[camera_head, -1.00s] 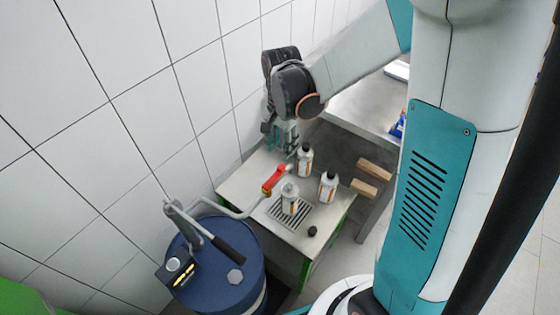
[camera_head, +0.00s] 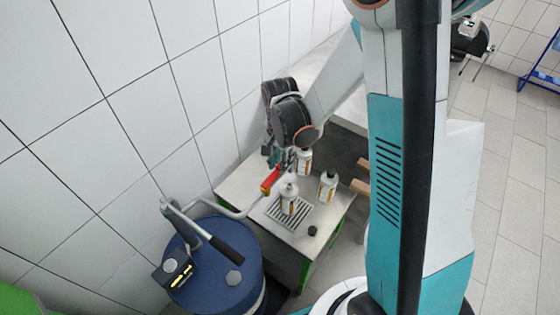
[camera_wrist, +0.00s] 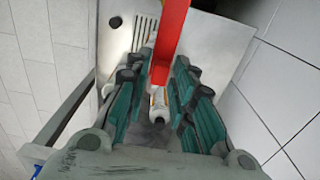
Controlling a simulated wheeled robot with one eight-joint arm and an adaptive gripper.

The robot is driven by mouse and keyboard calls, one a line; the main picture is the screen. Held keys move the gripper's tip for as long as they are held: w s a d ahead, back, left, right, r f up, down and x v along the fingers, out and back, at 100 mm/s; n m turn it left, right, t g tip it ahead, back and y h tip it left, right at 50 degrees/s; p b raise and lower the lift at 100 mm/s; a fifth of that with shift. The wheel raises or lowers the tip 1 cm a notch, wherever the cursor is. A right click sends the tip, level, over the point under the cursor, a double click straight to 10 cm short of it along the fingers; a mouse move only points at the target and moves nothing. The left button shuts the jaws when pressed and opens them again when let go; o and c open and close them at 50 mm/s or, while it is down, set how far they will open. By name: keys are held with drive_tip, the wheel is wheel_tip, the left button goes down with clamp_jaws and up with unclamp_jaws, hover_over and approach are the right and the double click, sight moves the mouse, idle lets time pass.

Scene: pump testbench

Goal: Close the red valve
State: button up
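The red valve handle (camera_head: 270,180) sits on the grey pipe (camera_head: 237,212) above the metal table, with a yellow part at its lower end. In the wrist view the red handle (camera_wrist: 172,38) comes in from the top edge, and its end lies between my teal fingers. My gripper (camera_head: 284,162) is at the far end of the handle, pointing down. The fingers stand apart on either side of the handle, with a visible gap, so my gripper (camera_wrist: 161,72) is open. Contact with the handle cannot be made out.
White bottles stand close by on the table (camera_head: 232,188): one behind (camera_head: 304,163), one at right (camera_head: 327,186), one on the drain grate (camera_head: 288,199). A black cap (camera_head: 312,231) lies in front. A blue drum (camera_head: 215,285) stands at left; a tiled wall (camera_head: 150,115) is behind.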

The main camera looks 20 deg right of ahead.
clamp_jaws()
drive_tip(key=s+a+m+b, duration=0.2)
drive_tip(key=s+m+b, duration=0.3)
drive_tip(key=s+m, duration=0.5)
drive_tip(key=shift+m, duration=4)
drive_tip(key=o, duration=0.6)
unclamp_jaws()
